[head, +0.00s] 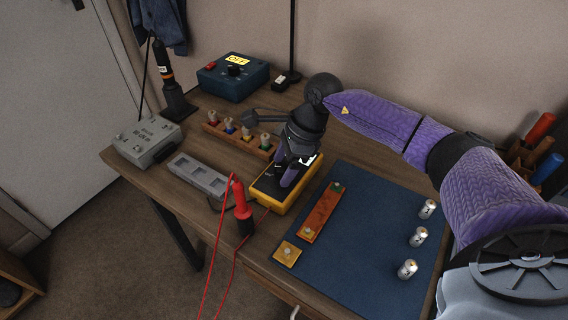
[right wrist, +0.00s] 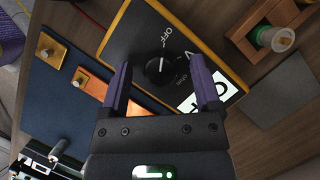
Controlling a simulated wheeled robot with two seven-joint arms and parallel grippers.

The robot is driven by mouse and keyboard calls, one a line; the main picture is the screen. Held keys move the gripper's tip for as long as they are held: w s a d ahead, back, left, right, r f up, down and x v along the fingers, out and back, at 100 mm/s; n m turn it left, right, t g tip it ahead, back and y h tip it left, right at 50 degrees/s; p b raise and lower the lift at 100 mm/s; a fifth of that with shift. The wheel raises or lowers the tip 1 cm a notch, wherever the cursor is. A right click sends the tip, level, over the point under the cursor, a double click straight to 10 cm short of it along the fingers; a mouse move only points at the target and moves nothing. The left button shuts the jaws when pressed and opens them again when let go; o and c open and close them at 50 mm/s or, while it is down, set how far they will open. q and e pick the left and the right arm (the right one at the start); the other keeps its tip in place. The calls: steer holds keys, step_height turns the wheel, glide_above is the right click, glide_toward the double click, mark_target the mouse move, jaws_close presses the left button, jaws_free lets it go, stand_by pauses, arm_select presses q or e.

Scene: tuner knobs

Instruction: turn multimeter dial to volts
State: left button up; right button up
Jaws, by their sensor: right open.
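The multimeter (head: 267,201) is a yellow-edged case with a black face, lying on the bench and partly hidden by my right gripper in the head view. In the right wrist view its face shows a round black dial (right wrist: 158,68), with a white mark that seems to point toward the OFF label. Another small label sits to the dial's lower right, and a lit display (right wrist: 207,100) is partly hidden by a finger. My right gripper (right wrist: 160,66) is open, its two fingers over the face on either side of the dial. I cannot tell whether they touch it. My left gripper is out of view.
A red probe (head: 241,196) with trailing leads stands left of the multimeter. A grey tray (head: 198,176) and wooden rack (head: 241,138) are behind it. A blue mat (head: 345,255) with an orange strip (head: 323,212) and metal cylinders lies right. A blue box (head: 233,79) stands farther back.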

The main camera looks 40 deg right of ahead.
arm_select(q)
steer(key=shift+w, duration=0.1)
arm_select(e)
steer(key=shift+c, duration=0.3)
steer(key=c, duration=0.5)
jaws_close()
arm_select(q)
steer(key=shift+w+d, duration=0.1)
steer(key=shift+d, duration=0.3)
